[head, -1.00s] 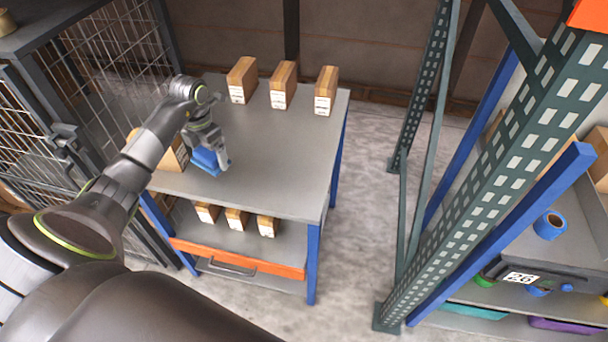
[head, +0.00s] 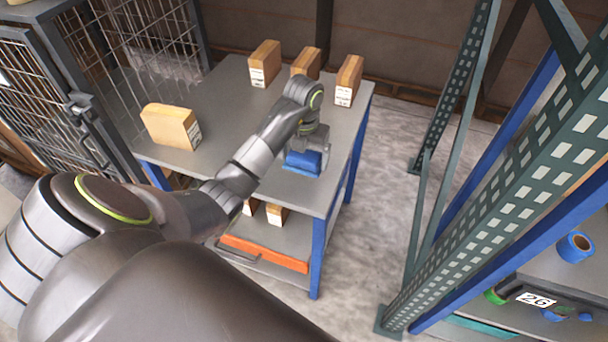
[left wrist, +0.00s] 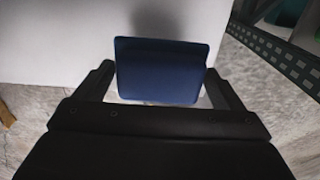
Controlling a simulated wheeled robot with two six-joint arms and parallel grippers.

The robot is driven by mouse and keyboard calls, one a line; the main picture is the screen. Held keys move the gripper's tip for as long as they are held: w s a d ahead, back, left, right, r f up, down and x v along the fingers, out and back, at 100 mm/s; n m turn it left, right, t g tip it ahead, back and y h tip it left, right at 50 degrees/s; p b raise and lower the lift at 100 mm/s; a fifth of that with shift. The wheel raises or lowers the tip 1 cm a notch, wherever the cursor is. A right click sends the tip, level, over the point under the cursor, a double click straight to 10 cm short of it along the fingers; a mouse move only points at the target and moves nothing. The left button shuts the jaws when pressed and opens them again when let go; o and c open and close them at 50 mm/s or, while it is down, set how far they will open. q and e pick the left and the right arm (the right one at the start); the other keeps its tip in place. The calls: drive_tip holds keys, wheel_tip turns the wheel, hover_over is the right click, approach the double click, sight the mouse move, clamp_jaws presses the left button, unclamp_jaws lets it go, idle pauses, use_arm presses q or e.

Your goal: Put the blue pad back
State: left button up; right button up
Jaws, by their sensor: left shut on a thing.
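The blue pad (head: 303,162) is at the right front part of the grey table top (head: 207,104) in the head view. My left gripper (head: 306,150) is shut on it from above. In the left wrist view the dark blue pad (left wrist: 160,72) sits between the two fingers of my left gripper (left wrist: 158,85). I cannot tell whether the pad touches the table top. My right gripper is not in view.
A wooden box (head: 170,126) lies at the table's left front. Several more stand along its back, such as one box (head: 264,64). A wire cage (head: 95,75) is left. A green rack upright (head: 500,170) stands right; a blue roll (head: 575,247) lies on its shelf.

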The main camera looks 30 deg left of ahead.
sight(304, 179)
use_arm(q)
drive_tip(key=shift+f, duration=0.85)
wheel_tip(304, 179, down, 4)
drive_tip(key=shift+f, duration=0.1)
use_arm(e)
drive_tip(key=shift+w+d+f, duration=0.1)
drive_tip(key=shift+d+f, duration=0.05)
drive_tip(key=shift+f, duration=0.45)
use_arm(q)
drive_tip(key=shift+b, duration=0.3)
drive_tip(key=shift+f, duration=0.1)
drive_tip(key=o, duration=0.7)
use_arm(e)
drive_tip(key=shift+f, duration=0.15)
